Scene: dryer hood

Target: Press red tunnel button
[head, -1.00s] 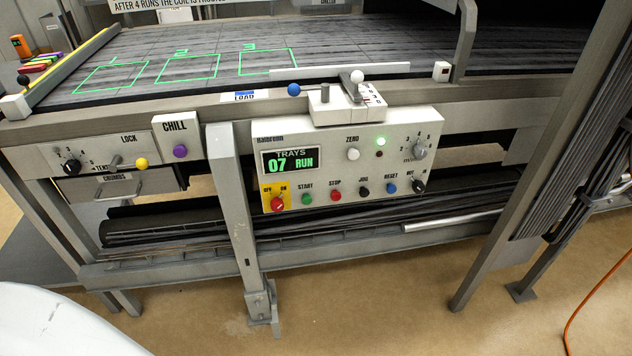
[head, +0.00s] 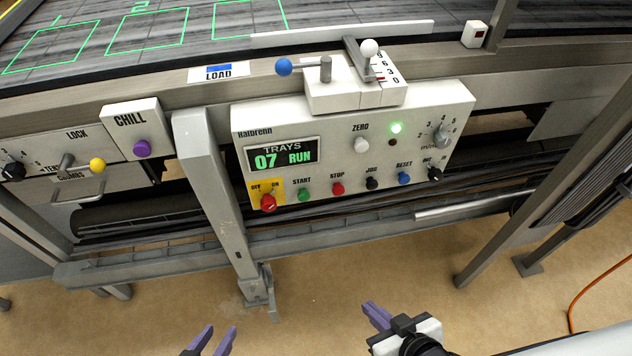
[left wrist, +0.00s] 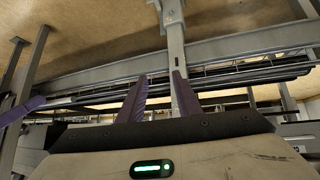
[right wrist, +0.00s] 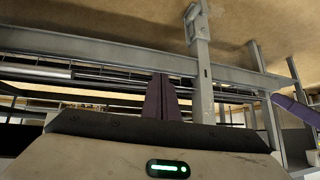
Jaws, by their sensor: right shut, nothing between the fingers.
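The white control panel (head: 330,150) on the machine's front carries a red STOP button (head: 338,188). A red OFF/ON knob (head: 268,203) sits on a yellow plate at its lower left. The display reads TRAYS 07 RUN, and a green lamp (head: 396,128) is lit. No part is labelled tunnel. My left gripper (head: 218,330) is open and empty, below the panel at the bottom of the head view. My right gripper (head: 371,307) is shut and empty, lower right of the STOP button and apart from the panel. Both wrist views show the frame under the machine.
Green START (head: 304,195), black JOG (head: 371,183) and blue RESET (head: 404,179) buttons flank STOP. A lever block (head: 350,90) stands above the panel. A grey leg (head: 220,190) stands left of it. A purple CHILL button (head: 141,148) and small white box (head: 475,34) are farther out.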

